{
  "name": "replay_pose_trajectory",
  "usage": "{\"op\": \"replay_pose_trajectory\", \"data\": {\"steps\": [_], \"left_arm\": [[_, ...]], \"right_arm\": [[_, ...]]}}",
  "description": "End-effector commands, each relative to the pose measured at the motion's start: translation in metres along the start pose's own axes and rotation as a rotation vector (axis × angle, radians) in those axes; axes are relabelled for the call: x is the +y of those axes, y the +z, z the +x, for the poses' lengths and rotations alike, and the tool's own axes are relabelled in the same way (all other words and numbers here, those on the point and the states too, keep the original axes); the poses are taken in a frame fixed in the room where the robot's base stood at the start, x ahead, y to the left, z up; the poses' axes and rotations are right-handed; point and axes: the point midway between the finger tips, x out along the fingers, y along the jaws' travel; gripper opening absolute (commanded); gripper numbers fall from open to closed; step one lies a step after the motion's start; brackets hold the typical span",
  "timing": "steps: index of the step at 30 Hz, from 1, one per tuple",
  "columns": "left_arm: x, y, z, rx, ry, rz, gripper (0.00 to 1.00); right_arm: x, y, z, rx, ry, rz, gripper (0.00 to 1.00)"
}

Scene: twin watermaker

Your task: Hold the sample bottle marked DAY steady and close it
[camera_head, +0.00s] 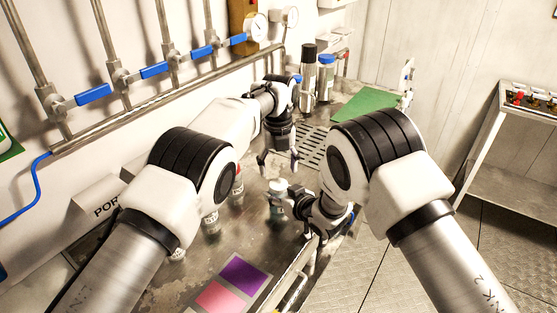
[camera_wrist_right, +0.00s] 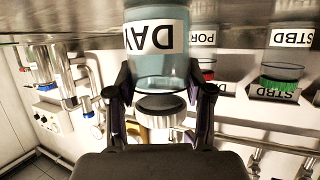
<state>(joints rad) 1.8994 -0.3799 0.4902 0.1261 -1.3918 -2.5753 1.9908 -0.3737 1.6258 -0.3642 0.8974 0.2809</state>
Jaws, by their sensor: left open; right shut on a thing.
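The DAY sample bottle (camera_wrist_right: 157,45) appears upside down in the right wrist view, clear with pale blue water and a white label. In the head view the bottle (camera_head: 277,202) stands near the counter's front edge with a pale top. My right gripper (camera_head: 288,205) is shut on it from the right; its fingers flank the bottle in the wrist view. A light grey round piece (camera_wrist_right: 162,112) shows at the bottle's top end; I cannot tell whether it is seated. My left gripper (camera_head: 278,168) is open and empty, fingers down, behind and above the bottle.
Other labelled bottles, one (camera_head: 210,222), stand left of the DAY bottle, partly hidden by my left arm. Purple (camera_head: 243,275) and pink (camera_head: 219,298) patches lie in front. Tall cylinders (camera_head: 326,82), a grate (camera_head: 312,146) and a green mat (camera_head: 364,105) are behind.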

Motion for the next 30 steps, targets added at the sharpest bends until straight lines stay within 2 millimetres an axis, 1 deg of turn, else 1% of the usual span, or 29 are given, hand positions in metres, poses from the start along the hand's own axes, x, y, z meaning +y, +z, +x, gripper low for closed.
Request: {"op": "replay_pose_trajectory", "data": {"steps": [3, 5, 6, 8, 9, 11, 12, 14, 15, 17, 18, 20, 21, 23, 24, 27, 30], "left_arm": [[0.0, -0.001, 0.0, 0.004, 0.003, -0.341, 0.72], [0.001, -0.001, 0.0, 0.005, 0.005, -0.535, 0.72], [0.001, -0.002, -0.001, 0.006, 0.006, -0.664, 0.72], [0.001, -0.002, -0.001, 0.007, 0.009, -0.857, 0.72], [0.001, -0.002, -0.001, 0.008, 0.01, -0.986, 0.72], [0.001, -0.003, -0.002, 0.008, 0.013, -1.18, 0.72], [0.001, -0.003, -0.003, 0.008, 0.015, -1.31, 0.72], [0.001, -0.003, -0.004, 0.007, 0.017, -1.503, 0.72], [0.001, -0.003, -0.004, 0.006, 0.018, -1.632, 0.72], [0.001, -0.004, -0.006, 0.004, 0.02, -1.825, 0.72], [0.001, -0.004, -0.007, 0.003, 0.021, -1.954, 0.72], [0.001, -0.004, -0.008, 0.001, 0.023, -2.148, 0.72], [0.001, -0.004, -0.009, 0.0, 0.024, -2.277, 0.72], [0.001, -0.004, -0.011, -0.003, 0.025, -2.47, 0.72], [0.001, -0.004, -0.013, -0.005, 0.025, -2.593, 0.72], [0.001, -0.004, -0.017, -0.009, 0.024, -2.862, 0.72], [0.001, -0.004, -0.021, -0.01, 0.019, -3.049, 0.72]], "right_arm": [[0.0, 0.001, 0.0, -0.002, 0.0, 0.0, 0.0], [0.0, 0.001, 0.0, -0.002, 0.0, 0.0, 0.0], [0.0, 0.001, 0.0, -0.002, 0.0, 0.0, 0.0], [0.0, 0.001, 0.0, -0.002, 0.0, 0.0, 0.0], [0.0, 0.001, 0.0, -0.002, 0.0, 0.0, 0.0], [0.0, 0.001, 0.0, -0.002, 0.0, 0.0, 0.0], [0.0, 0.001, 0.0, -0.002, 0.0, 0.0, 0.0], [0.0, 0.001, 0.0, -0.002, 0.0, 0.0, 0.0], [0.0, 0.001, 0.0, -0.002, 0.0, 0.0, 0.0], [0.0, 0.001, 0.0, -0.002, 0.0, 0.0, 0.0], [0.0, 0.001, 0.0, -0.002, 0.0, 0.0, 0.0], [0.0, 0.001, 0.0, -0.002, 0.0, 0.0, 0.0], [0.0, 0.001, 0.0, -0.002, 0.0, 0.0, 0.0], [0.0, 0.001, 0.0, -0.002, 0.0, 0.0, 0.0], [0.0, 0.001, 0.0, -0.002, 0.0, 0.0, 0.0], [0.0, 0.001, 0.0, -0.002, 0.0, 0.0, 0.0], [0.0, 0.001, 0.0, -0.002, 0.0, 0.0, 0.0]]}}
